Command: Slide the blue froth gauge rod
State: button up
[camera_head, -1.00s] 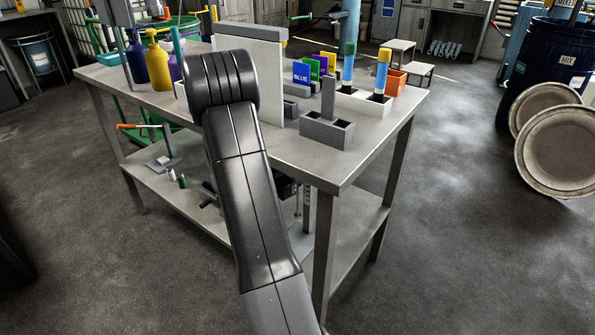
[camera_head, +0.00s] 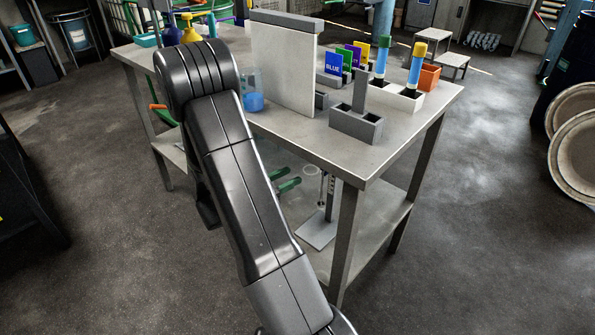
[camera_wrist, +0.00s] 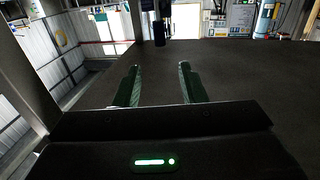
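I cannot surely pick out a blue froth gauge rod. A rounded blue piece (camera_head: 253,102) stands on the table (camera_head: 300,146), partly behind my arm and left of the upright pale panel (camera_head: 283,70). No rod shows clearly in the wrist view. My gripper (camera_wrist: 158,72) has two dark green fingers held apart with nothing between them. In the head view two green finger-like parts, seemingly my gripper (camera_head: 287,179), show below the tabletop edge, right of my arm.
A grey slotted block (camera_head: 356,124), coloured cards including one marked BLUE (camera_head: 333,64), and two blue-bodied cylinders in a white holder (camera_head: 397,97) stand right of the panel. A stand (camera_head: 318,234) is below the tabletop. Floor right of the table is open.

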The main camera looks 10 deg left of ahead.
jog(key=shift+s+a, duration=0.15)
jog(key=b+x, duration=0.1)
jog(key=x, duration=0.3)
jog(key=b+x, duration=0.1)
jog(key=x, duration=0.4)
jog(key=f+b+x, duration=0.1)
jog(key=x, duration=0.4)
jog(key=shift+a+f, duration=0.1)
jog(key=shift+f, duration=0.15)
jog(key=shift+r, duration=0.15)
